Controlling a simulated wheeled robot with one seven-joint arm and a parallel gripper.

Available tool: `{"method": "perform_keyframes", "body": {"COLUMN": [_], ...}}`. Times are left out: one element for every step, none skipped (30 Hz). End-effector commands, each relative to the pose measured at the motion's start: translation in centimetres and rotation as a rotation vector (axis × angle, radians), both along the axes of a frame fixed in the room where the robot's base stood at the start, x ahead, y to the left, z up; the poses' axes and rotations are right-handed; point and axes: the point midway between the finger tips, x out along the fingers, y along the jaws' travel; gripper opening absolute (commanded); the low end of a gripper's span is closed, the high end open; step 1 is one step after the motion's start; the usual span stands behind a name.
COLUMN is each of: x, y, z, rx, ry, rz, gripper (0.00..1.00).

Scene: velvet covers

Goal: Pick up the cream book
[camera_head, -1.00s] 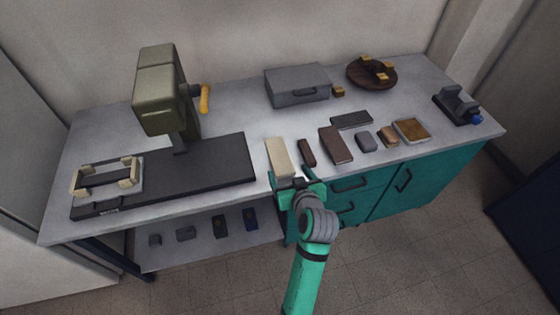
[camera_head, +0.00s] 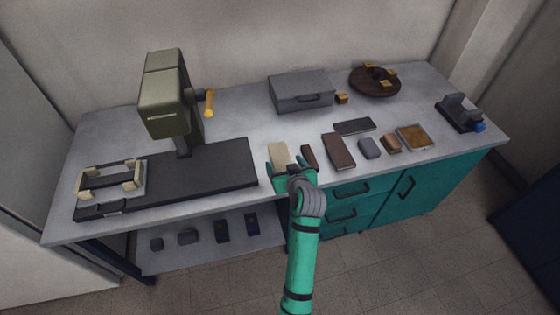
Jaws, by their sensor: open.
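The cream book (camera_head: 279,154) lies flat on the grey worktop near its front edge, just right of the black base plate. Its near end is hidden behind my gripper (camera_head: 290,168). My gripper is open and sits at the near end of the book, its fingers pointing toward the back of the table. I cannot tell whether the fingers touch the book or straddle it.
A small dark brown book (camera_head: 309,157) lies close on the right, and a larger brown book (camera_head: 338,151) beyond it. A green press (camera_head: 165,95) stands on the black plate (camera_head: 205,170) at left. A grey case (camera_head: 301,91) is behind; worktop between is clear.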

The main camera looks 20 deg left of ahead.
Motion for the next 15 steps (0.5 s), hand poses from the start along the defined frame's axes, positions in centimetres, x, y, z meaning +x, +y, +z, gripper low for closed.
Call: {"method": "perform_keyframes", "body": {"x": [0.43,0.6,0.77,0.86,0.93,0.99,1.01,1.01,1.0,1.0,1.0,0.99,1.0,0.99,0.99], "y": [0.29,0.42,0.55,0.61,0.64,0.66,0.66,0.65,0.64,0.64,0.63,0.62,0.62,0.62,0.63], "z": [-0.28,-0.44,-0.61,-0.66,-0.68,-0.7,-0.7,-0.7,-0.7,-0.69,-0.7,-0.7,-0.69,-0.7,-0.7], "rx": [0.0,0.0,0.001,0.001,0.0,0.001,0.001,0.0,0.0,0.0,0.0,0.0,0.0,0.0,0.0], "ry": [0.0,0.001,0.002,0.002,0.001,0.0,0.0,0.0,0.0,0.0,0.0,0.0,0.0,0.0,0.0], "rz": [0.0,0.001,0.0,0.0,0.0,0.0,0.0,-0.001,-0.001,-0.001,-0.001,-0.001,-0.001,-0.001,-0.001], "gripper": [0.77,0.77,0.77,0.77,0.77,0.77,0.77,0.77,0.77,0.77,0.77,0.72,0.65,0.57,0.48]}}
